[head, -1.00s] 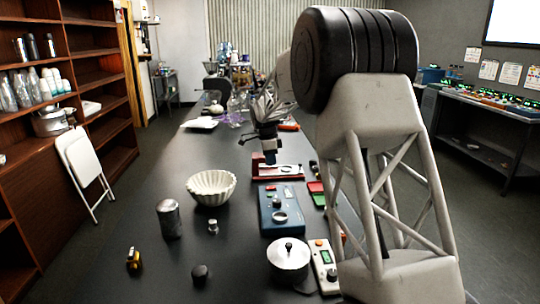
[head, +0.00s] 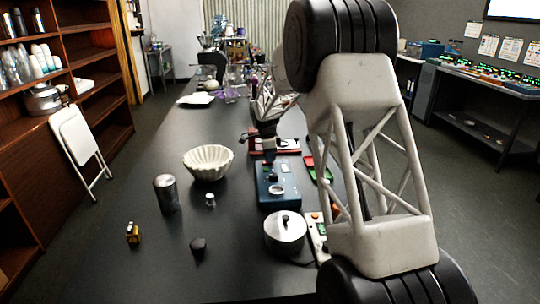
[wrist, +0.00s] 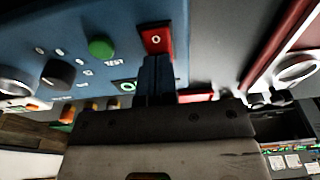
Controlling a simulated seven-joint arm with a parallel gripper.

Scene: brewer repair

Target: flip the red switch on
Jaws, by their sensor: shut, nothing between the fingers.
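A blue panel box (head: 279,187) lies on the table in the head view. Its blue face (wrist: 40,25) fills the upper left of the wrist view. The red switch (wrist: 157,38), marked with a white "O", is at the face's right end. My gripper (wrist: 157,60) is shut and empty, its blue fingertips right at the switch's lower edge in the picture. I cannot tell whether they touch it. In the head view my gripper (head: 269,158) is low at the box's far edge and hides part of it.
A green button (wrist: 101,47) and a black knob (wrist: 58,73) are on the same face. A red device (head: 288,146) lies just behind the box. A silver lidded pot (head: 285,235) stands in front, and a white fluted bowl (head: 207,163) to the left.

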